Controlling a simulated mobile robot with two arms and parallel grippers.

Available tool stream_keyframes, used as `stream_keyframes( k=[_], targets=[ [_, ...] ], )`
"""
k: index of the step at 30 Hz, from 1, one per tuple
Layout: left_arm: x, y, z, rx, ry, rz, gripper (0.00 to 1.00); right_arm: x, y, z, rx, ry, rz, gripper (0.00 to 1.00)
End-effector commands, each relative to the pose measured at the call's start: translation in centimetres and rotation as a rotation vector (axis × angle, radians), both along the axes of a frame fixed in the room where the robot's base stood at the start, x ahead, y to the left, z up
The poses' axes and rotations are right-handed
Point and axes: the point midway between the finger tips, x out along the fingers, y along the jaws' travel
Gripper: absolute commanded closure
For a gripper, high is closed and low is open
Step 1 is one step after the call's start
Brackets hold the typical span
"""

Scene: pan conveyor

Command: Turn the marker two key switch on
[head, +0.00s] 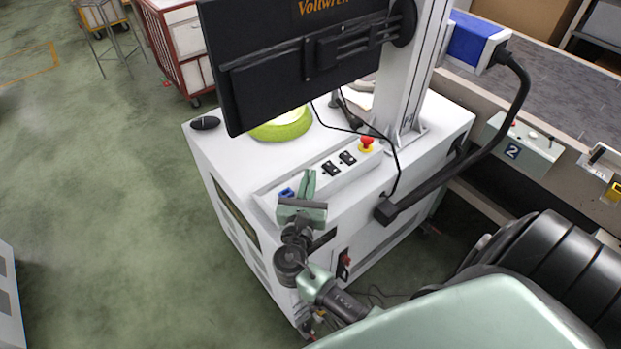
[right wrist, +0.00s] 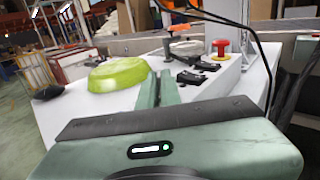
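My right gripper (head: 309,182) is far to the left of that box, above the front edge of a white cabinet (head: 232,160). Its fingers, also in the right wrist view (right wrist: 159,88), are together with nothing seen between them. My left gripper is not in view.
The cabinet carries a switch panel with black switches (head: 331,168), a red emergency button (head: 367,142), a green-yellow bowl-like object (head: 283,127) and a black monitor (head: 300,62). A thick black cable arm (head: 480,152) runs between cabinet and control box.

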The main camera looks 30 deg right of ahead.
Motion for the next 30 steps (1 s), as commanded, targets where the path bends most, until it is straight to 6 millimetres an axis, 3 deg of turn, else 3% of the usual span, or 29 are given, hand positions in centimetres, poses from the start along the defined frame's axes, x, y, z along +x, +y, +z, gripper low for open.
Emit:
stream_keyframes(
  k=[20,23,30],
  targets=[
    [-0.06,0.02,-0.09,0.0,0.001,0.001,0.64,0.26,-0.1,0.31,-0.003,-0.006,-0.069,1.0],
    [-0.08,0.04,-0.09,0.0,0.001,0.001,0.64,0.24,-0.12,0.31,-0.003,-0.006,-0.069,0.76],
    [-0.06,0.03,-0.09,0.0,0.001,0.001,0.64,0.16,-0.04,0.16,-0.002,-0.004,-0.069,0.74]
  ],
)
